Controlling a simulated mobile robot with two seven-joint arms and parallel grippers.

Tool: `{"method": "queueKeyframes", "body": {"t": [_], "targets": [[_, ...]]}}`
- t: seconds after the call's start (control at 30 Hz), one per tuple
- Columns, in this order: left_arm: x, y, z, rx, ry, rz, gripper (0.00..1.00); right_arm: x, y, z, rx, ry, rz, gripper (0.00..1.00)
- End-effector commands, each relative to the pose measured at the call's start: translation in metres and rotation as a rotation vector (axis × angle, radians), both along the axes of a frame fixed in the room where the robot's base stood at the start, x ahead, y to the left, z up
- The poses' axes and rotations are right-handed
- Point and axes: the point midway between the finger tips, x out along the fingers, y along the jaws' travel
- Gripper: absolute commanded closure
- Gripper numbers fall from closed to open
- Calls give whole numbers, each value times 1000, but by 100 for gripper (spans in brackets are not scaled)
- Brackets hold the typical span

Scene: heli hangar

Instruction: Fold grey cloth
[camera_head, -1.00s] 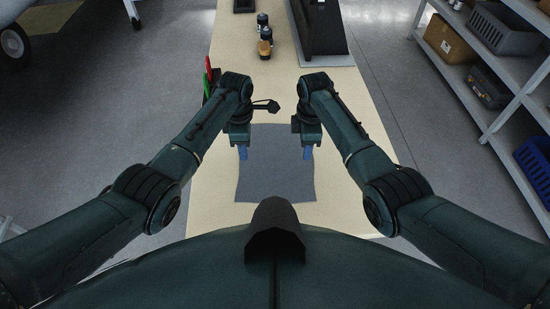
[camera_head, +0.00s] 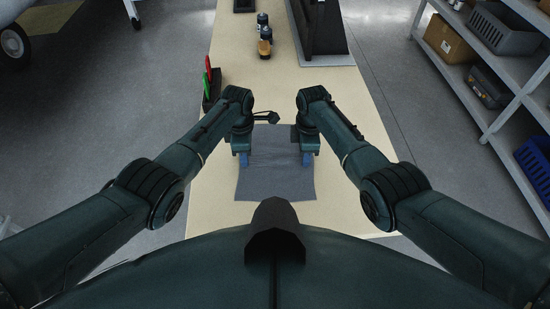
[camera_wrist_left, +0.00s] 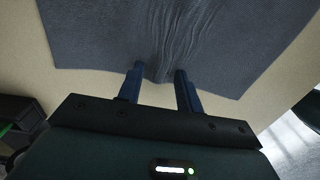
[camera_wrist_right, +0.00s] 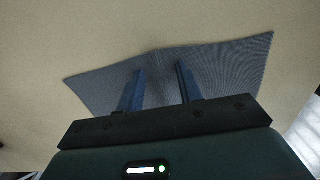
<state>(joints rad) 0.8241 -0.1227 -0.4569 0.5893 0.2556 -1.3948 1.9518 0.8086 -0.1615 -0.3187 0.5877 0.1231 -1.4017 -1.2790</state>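The grey cloth (camera_head: 275,185) lies on the table with wrinkles across its upper middle. My left gripper (camera_head: 244,160) is at its left edge and my right gripper (camera_head: 306,160) at its right edge. In the left wrist view, the cloth (camera_wrist_left: 225,40) has creases that run together between the blue fingers of the left gripper (camera_wrist_left: 159,70). In the right wrist view, the cloth (camera_wrist_right: 225,60) rises in a ridge between the fingers of the right gripper (camera_wrist_right: 160,68). The exact contact is hidden.
The table (camera_head: 235,60) is clear around the cloth. Small bottles (camera_head: 264,35) and a black object (camera_head: 322,30) are at the far end. Shelves (camera_head: 500,90) stand to the right.

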Motion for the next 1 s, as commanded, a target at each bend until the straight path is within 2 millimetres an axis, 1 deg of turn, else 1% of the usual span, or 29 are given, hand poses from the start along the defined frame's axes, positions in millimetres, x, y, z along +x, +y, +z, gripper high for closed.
{"method": "queueKeyframes", "body": {"t": [0.07, 0.83, 1.0], "targets": [[-1, 0, -1, 0, 2, 0, 68, -1, 0, -1, -1, 2, 0, 68], [-1, 0, -1, 1, 3, 1, 100, -1, -1, -2, -1, 4, -1, 100], [-1, 0, -1, 1, 3, 1, 100, -2, -1, -2, -1, 5, -1, 100]]}}
